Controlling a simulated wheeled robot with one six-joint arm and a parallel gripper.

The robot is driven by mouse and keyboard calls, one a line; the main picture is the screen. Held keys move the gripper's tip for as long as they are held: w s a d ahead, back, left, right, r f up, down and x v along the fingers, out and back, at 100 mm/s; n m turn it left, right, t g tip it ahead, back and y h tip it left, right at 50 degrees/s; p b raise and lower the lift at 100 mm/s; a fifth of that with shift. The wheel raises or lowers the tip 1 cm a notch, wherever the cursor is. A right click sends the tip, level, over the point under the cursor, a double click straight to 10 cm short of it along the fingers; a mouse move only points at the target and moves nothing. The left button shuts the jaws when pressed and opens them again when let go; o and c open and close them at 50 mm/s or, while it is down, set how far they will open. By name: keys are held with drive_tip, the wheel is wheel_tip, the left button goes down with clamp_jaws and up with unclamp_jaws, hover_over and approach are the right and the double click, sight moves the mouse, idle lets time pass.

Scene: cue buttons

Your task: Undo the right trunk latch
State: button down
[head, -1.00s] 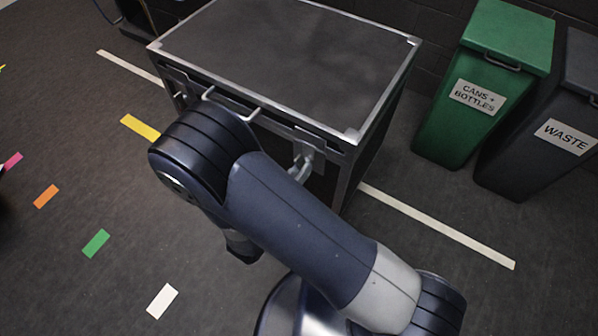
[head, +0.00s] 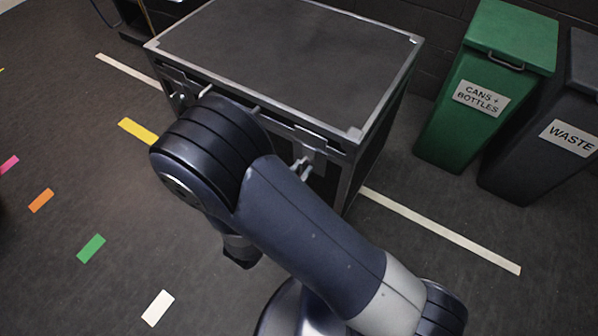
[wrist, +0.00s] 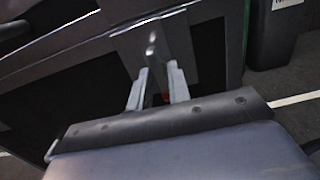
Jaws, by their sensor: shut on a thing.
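The trunk (head: 290,50) is a dark case with metal edges, its lid down. Its right latch is a metal fitting on the front face, partly hidden by my arm in the head view (head: 312,150); the latch (wrist: 153,45) also shows in the wrist view. My gripper (wrist: 156,78) has two pale fingers shut on the latch's lower part, one finger on each side. In the head view the gripper (head: 301,168) is mostly hidden behind my arm. Whether the latch is hooked cannot be seen clearly.
The left latch (head: 180,97) sits at the trunk's front left. A front handle (head: 206,91) is partly behind my arm. A green bin (head: 485,85) and a dark waste bin (head: 545,150) stand to the right. Floor in front is open, with coloured tape marks.

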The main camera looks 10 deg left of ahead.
idle(0.3)
drive_tip(key=c, duration=1.6)
unclamp_jaws()
drive_tip(key=shift+o, duration=0.2)
drive_tip(key=p+v, duration=0.2)
drive_tip(key=v, duration=0.9)
drive_tip(key=shift+w+d+f, duration=0.1)
drive_tip(key=shift+w, duration=0.1)
drive_tip(key=b+x, duration=0.2)
drive_tip(key=x, duration=0.8)
drive_tip(key=shift+w+d, duration=0.15)
drive_tip(key=shift+w, duration=0.1)
